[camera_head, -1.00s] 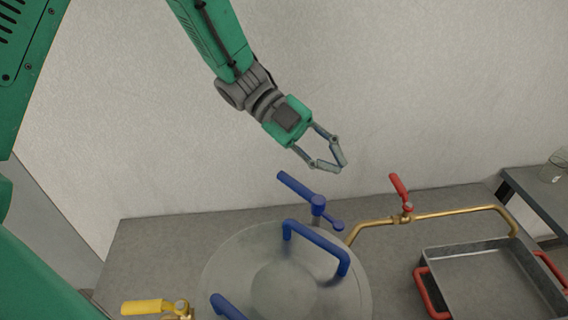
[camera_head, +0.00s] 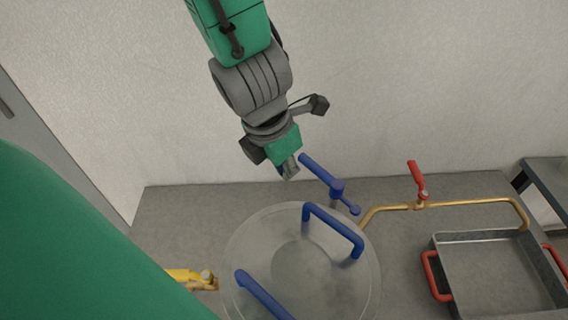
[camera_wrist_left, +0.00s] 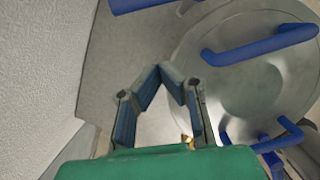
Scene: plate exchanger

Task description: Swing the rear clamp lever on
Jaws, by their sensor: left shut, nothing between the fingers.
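The rear clamp lever (camera_head: 320,170) is a blue bar on an upright pivot behind the round metal lid (camera_head: 238,262). Its long arm points back and left, and a short knobbed arm points forward and right. A blue bar, probably this lever, shows at the top of the left wrist view (camera_wrist_left: 140,4). My left gripper (camera_head: 290,174) points down just left of the lever's free end. Its fingertips meet with nothing between them, as the left wrist view shows (camera_wrist_left: 172,74). I cannot tell its exact gap to the lever. My right gripper is not in view.
The lid has two blue handles (camera_head: 333,229). A brass pipe with a red valve lever (camera_head: 416,178) runs right of it. A metal tray (camera_head: 490,280) with red handles stands at right. A yellow lever (camera_head: 184,275) sits at left. The wall (camera_head: 420,80) is close behind.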

